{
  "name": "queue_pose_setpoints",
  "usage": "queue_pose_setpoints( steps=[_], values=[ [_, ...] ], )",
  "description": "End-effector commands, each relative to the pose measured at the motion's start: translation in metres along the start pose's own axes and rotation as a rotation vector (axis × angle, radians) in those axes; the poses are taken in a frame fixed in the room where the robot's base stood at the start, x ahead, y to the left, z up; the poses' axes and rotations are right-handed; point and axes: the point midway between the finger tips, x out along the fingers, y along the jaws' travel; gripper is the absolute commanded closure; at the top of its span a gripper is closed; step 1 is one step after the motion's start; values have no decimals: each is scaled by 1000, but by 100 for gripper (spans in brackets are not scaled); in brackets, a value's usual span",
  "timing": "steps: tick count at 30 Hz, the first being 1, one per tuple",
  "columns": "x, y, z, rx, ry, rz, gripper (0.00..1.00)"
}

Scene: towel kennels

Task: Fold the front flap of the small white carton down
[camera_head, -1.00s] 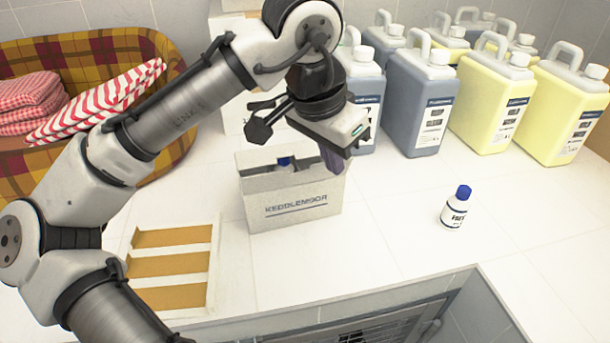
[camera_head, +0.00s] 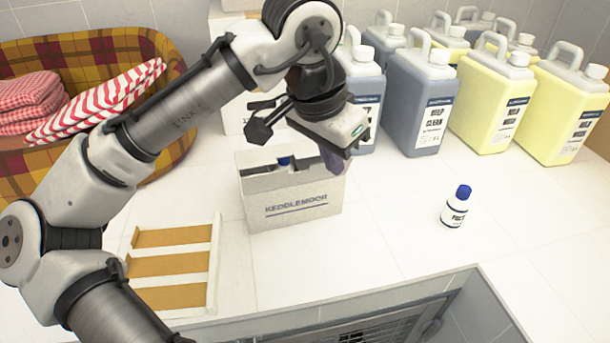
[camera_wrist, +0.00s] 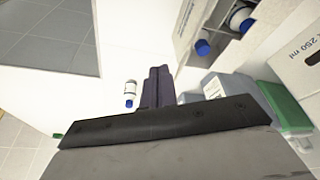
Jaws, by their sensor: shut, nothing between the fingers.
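The small white carton (camera_head: 290,208) stands upright on the counter with its top open. Its front panel is upright in the head view, and I cannot make out a separate crease for the front flap. Blue-capped bottles (camera_wrist: 203,47) show inside it in the wrist view, where the carton (camera_wrist: 184,62) is at the upper right. My gripper (camera_head: 333,163) is shut and empty, fingers pointing down at the carton's right top corner in the head view. In the wrist view my gripper (camera_wrist: 158,72) appears beside the carton, with a small gap between them.
A blue-capped bottle (camera_head: 456,207) stands alone to the right. Several large jugs (camera_head: 418,105) line the back right. A white rack with tan strips (camera_head: 170,264) lies front left. A plaid bed with towels (camera_head: 95,105) is back left. The counter's front edge borders a sunken bay.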

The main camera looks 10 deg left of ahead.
Motion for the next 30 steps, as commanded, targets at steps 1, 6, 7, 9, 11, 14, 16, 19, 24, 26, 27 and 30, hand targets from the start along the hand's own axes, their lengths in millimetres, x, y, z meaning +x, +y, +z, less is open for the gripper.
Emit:
queue_pose_setpoints(
  steps=[1, 6, 7, 9, 11, 14, 16, 19, 24, 26, 27, 30],
  values=[
    [3, 0, 1, 0, 0, 1, 100],
    [11, 0, 3, 0, -1, 1, 100],
    [12, 0, 4, 0, -1, 1, 100],
    [16, 0, 5, 0, 0, 1, 100],
    [18, 0, 6, 0, 0, 1, 100],
    [23, 0, 7, 1, 0, 1, 100],
    [26, 0, 8, 2, 0, 1, 100],
    [28, 0, 8, 1, 0, 1, 100],
    [28, 0, 8, 1, 0, 0, 100],
    [27, 0, 8, 1, 0, 0, 100],
    [27, 0, 8, 0, 0, 0, 100],
    [27, -2, 7, 0, 0, 1, 100]
  ],
)
